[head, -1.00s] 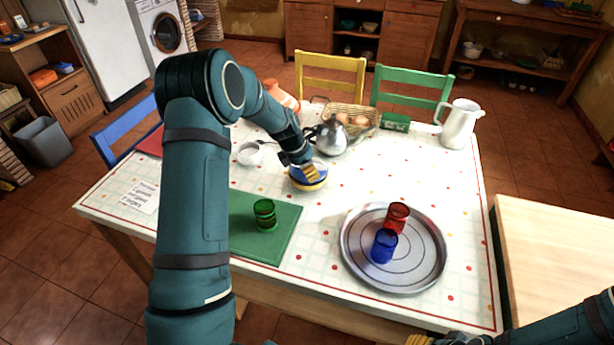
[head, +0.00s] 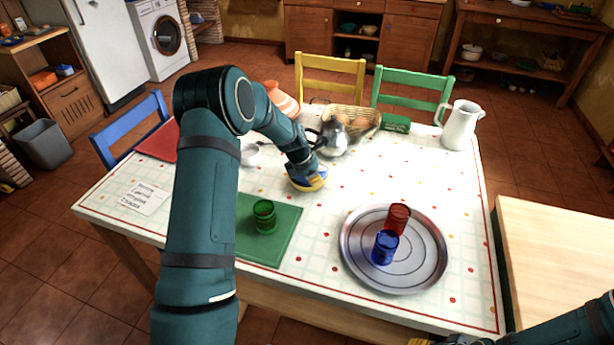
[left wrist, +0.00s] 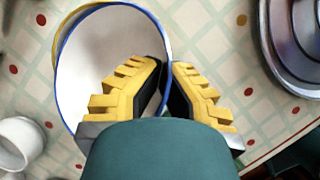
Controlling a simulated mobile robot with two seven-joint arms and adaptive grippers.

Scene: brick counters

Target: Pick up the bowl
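The bowl (head: 298,184) is on the white patterned tablecloth side of the table's middle, blue and yellow outside. In the left wrist view the bowl (left wrist: 95,60) shows its white inside and blue rim. My left gripper (head: 316,178) is at the bowl's right side. In the left wrist view its yellow fingers (left wrist: 167,68) are close together, one inside the bowl and one outside, with the rim pinched between them. The bowl looks tilted; I cannot tell if it is clear of the table. Only a sliver of my right gripper (head: 422,342) shows at the bottom edge.
A metal kettle (head: 334,140) and a white cup (head: 250,155) stand close behind the bowl. A green glass (head: 264,216) stands on a green board (head: 285,234). A round tray (head: 432,262) holds red and blue glasses. The table's right middle is clear.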

